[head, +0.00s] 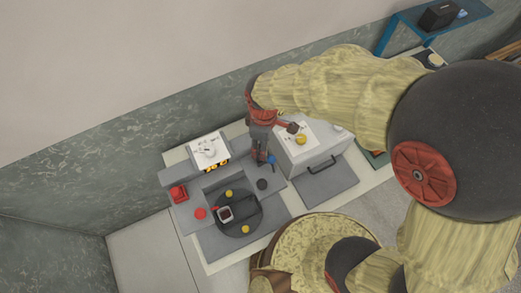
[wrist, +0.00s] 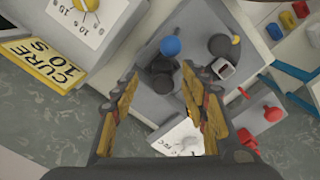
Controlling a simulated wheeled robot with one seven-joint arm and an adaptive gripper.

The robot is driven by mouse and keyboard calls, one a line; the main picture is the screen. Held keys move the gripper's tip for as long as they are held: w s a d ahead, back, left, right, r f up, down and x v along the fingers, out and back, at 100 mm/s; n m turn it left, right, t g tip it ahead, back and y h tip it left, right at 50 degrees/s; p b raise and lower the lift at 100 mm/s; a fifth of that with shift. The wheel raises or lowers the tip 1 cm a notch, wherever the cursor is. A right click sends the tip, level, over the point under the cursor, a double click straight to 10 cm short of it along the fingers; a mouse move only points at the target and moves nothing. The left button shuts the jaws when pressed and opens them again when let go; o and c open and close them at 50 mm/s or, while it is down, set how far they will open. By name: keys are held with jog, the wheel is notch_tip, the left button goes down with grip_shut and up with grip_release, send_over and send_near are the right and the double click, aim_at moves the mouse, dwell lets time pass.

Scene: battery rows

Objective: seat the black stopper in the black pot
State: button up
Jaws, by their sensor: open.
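My gripper (wrist: 176,82) is open. In the wrist view, a dark, two-part shape (wrist: 162,77) lies between and just beyond its fingertips. I cannot tell whether this is the black pot, the black stopper, or both together. A second dark round thing (wrist: 220,45) stands apart to the right of the fingers; it appears in the head view as a small dark disc (head: 262,184) on the grey block. I cannot tell which of the pair it is. In the head view, my gripper (head: 262,160) points down at the grey block and hides what is under it.
A blue ball-topped piece (wrist: 170,46) stands close beyond the fingers. A white box with a yellow knob (head: 300,139) is right of my gripper. A dark round plate (head: 240,222) with yellow pieces and a small square container (head: 224,214) is in front. Red pieces (head: 200,213) stand left.

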jog(key=f, duration=0.4)
jog(key=shift+s+a+f, duration=0.1)
jog(key=shift+a+f, duration=0.1)
jog(key=shift+a, duration=0.05)
jog(key=shift+c, duration=0.5)
grip_shut()
jog(key=shift+r, duration=0.15)
